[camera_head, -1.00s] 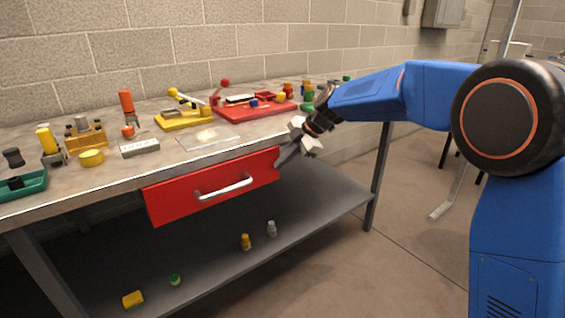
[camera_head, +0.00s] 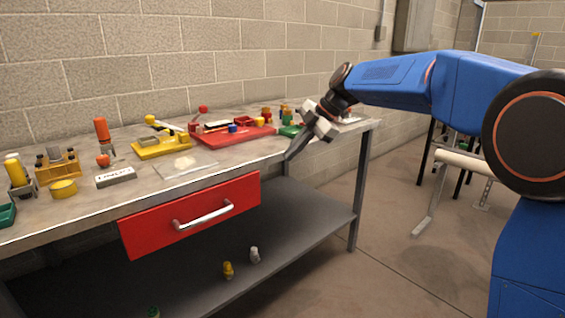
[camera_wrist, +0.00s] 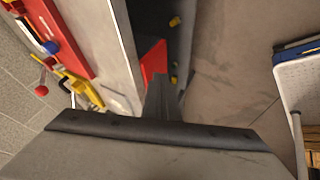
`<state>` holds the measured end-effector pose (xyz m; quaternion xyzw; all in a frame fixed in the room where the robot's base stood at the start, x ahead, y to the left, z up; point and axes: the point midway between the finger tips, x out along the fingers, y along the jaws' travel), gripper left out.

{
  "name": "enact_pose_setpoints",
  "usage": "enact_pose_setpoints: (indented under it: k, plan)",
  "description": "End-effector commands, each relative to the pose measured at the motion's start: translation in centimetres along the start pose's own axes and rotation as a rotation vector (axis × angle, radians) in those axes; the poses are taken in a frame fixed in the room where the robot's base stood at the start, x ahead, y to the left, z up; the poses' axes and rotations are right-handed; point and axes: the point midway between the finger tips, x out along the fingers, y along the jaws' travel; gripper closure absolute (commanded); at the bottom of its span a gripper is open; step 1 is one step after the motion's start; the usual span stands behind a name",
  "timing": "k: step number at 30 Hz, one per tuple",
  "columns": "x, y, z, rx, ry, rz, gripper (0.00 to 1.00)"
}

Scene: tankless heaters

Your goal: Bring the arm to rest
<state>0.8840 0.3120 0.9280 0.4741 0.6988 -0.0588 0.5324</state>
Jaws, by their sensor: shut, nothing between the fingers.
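My blue arm (camera_head: 395,80) reaches left from its shoulder in the head view, toward the right part of the workbench. My gripper (camera_head: 297,148) points down and to the left just off the bench's front edge. Its fingers are shut with nothing between them. In the wrist view my gripper (camera_wrist: 162,82) also shows as dark closed fingers, with the bench edge to the left and the floor below.
The workbench (camera_head: 95,212) holds a red tray (camera_head: 235,136), a yellow tool (camera_head: 160,148) and several small items. Its red drawer (camera_head: 190,212) has a metal handle. Bottles (camera_head: 228,270) stand on the lower shelf.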

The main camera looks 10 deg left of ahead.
Motion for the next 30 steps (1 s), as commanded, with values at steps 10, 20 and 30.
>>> enact_pose_setpoints:
  k: [10,20,30]
  plan:
    - [-3.2,-2.6,0.3,0.111,-0.040,0.004,1.00]
    - [-8.8,-13.7,1.4,0.572,-0.198,0.057,1.00]
    - [-12.3,-26.5,2.0,1.050,-0.344,0.180,1.00]
